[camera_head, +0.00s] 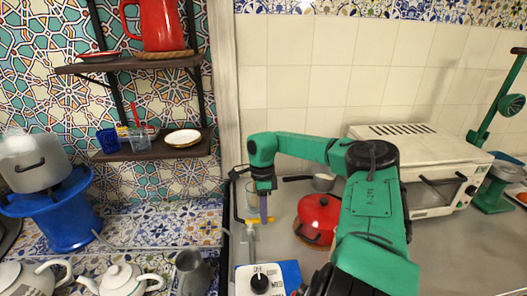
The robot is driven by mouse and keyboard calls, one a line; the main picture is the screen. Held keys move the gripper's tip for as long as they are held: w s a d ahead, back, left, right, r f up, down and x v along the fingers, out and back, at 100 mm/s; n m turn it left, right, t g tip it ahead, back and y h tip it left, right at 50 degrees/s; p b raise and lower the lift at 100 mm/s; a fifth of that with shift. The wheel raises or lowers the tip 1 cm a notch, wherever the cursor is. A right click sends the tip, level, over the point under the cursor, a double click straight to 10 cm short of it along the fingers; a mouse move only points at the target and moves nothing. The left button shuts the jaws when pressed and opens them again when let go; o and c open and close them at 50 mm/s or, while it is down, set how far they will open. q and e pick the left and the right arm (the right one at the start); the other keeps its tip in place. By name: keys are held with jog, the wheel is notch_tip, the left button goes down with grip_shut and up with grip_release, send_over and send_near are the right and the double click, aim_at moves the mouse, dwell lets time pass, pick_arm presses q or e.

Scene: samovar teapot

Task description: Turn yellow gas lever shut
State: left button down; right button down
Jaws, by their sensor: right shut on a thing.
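My right arm reaches in from the lower right, and its green wrist points down at the middle of the view. The yellow part runs down and then bends right under the fingertips. The exact contact is too small to make out, and the fingers partly cover the lever. My left gripper is out of view.
A blue-and-white box with a black knob (259,283) stands in front of the lever. A red lidded pot (318,219) is right of the gripper, with a white toaster oven (418,162) behind. Teapots (122,280) and a blue samovar base (60,219) stand left.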

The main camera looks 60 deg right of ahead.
jog(key=shift+d+r, duration=0.1)
jog(key=shift+r, duration=0.05)
jog(key=c, duration=0.8)
grip_release()
jog(key=shift+w+r, duration=0.1)
jog(key=shift+r, duration=0.05)
notch_tip(320, 180, up, 14)
jog(key=w+d+b, duration=0.1)
jog(key=d, duration=0.1)
jog(key=shift+w, duration=0.35)
